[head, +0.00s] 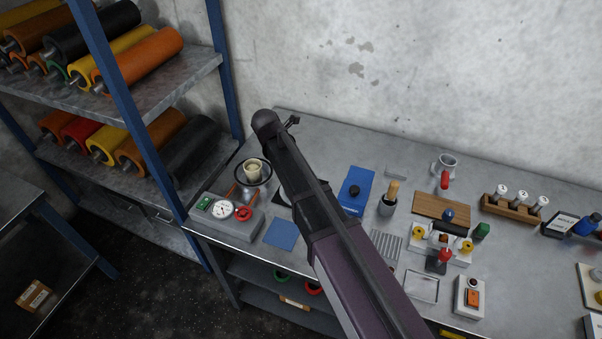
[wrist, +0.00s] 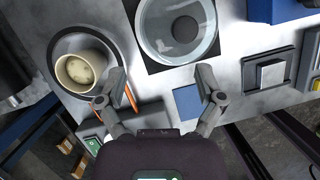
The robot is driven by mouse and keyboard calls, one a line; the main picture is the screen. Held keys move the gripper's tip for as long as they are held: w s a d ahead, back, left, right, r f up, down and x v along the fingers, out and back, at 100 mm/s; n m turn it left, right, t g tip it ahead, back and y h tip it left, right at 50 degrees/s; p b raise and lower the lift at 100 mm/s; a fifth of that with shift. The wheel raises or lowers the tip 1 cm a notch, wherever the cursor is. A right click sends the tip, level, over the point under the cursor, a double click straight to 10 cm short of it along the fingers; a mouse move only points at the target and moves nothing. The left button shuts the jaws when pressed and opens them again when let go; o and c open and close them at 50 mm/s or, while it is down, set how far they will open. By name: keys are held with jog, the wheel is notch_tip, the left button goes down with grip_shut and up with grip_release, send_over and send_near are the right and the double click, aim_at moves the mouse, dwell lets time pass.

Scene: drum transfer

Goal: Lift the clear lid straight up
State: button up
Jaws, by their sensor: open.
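The clear lid (wrist: 152,38) is a round see-through disc with a dark centre, in the upper middle of the wrist view. It lies over a black square base (wrist: 153,66); I cannot tell whether something sits under it. The top of the lid is cut by the frame edge. My gripper (wrist: 163,88) is open, with its two fingers spread on either side and nothing between them. In the picture the fingertips are below the lid and apart from it. In the head view my arm hides most of the lid and the gripper.
A gauge box (head: 228,213) and a blue mat (head: 281,233) lie near the front edge. A roller rack (head: 180,87) stands at left.

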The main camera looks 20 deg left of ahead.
jog(key=w+d+r+g+y+p, duration=0.1)
jog(key=d+r+g+p, duration=0.2)
jog(key=r+p, duration=0.2)
jog(key=shift+w+d+g+y, duration=0.3)
jog(key=shift+w+d, duration=0.05)
jog(key=shift+w, duration=0.05)
notch_tip(320, 180, down, 8)
jog(key=b, duration=0.8)
jog(key=shift+f+b, duration=0.25)
jog(key=shift+b, duration=0.1)
dwell(0.3)
jog(key=f+b, duration=0.3)
jog(key=shift+d, duration=0.3)
jog(key=shift+f+b, duration=1.1)
grip_shut()
